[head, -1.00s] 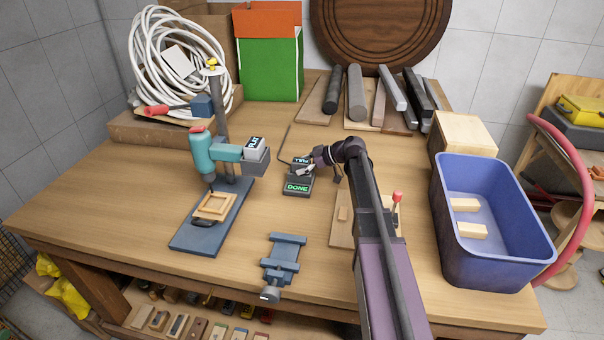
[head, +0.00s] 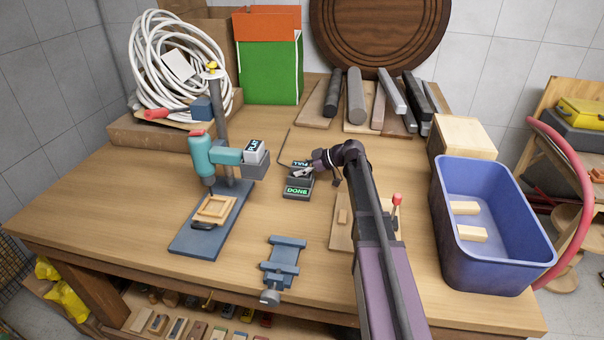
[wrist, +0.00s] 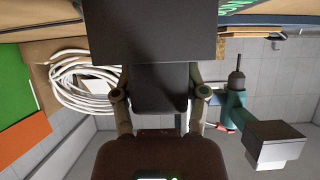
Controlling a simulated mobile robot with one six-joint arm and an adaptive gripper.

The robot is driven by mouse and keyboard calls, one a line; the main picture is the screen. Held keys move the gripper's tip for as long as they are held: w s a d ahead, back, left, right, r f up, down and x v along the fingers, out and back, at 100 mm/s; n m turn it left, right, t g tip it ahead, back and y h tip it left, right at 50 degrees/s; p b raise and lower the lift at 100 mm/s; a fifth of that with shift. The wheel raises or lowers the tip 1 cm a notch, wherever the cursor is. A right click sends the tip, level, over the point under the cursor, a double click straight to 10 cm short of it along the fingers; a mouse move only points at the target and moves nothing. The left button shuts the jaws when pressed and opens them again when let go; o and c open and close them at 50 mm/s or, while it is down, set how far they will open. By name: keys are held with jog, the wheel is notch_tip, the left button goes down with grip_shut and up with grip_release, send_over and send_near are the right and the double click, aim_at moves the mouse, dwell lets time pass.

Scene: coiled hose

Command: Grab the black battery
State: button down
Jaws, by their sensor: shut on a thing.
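The black battery (wrist: 150,30) shows in the wrist view as a large dark block across the top, at the fingertips. In the head view it is small and partly covered by my gripper (head: 308,171), on or just above the dark charger (head: 297,194) with a green "DONE" display. My gripper also shows in the wrist view (wrist: 160,90), with one finger on each side and the fingertips meeting the dark block. It is shut on the battery. I cannot tell whether the battery still touches the charger.
A drill press (head: 215,160) stands to the left of the charger. A small vise (head: 284,262) lies in front. A board with a red-knobbed lever (head: 396,200) and a blue bin (head: 490,270) are to the right.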

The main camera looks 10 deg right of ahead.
aim_at(301, 164)
jog(key=shift+r, duration=0.15)
notch_tip(301, 164, up, 4)
jog(key=p, duration=0.3)
jog(key=shift+f+p, duration=0.25)
jog(key=shift+p, duration=0.15)
jog(key=s+d, duration=0.3)
jog(key=d, duration=0.4)
jog(key=s+d+r+p, duration=0.1)
jog(key=s+d, duration=0.2)
jog(key=d, duration=0.4)
jog(key=shift+s+d, duration=0.25)
jog(key=shift+s, duration=0.15)
jog(key=shift+r, duration=0.1)
jog(key=shift+r, duration=0.15)
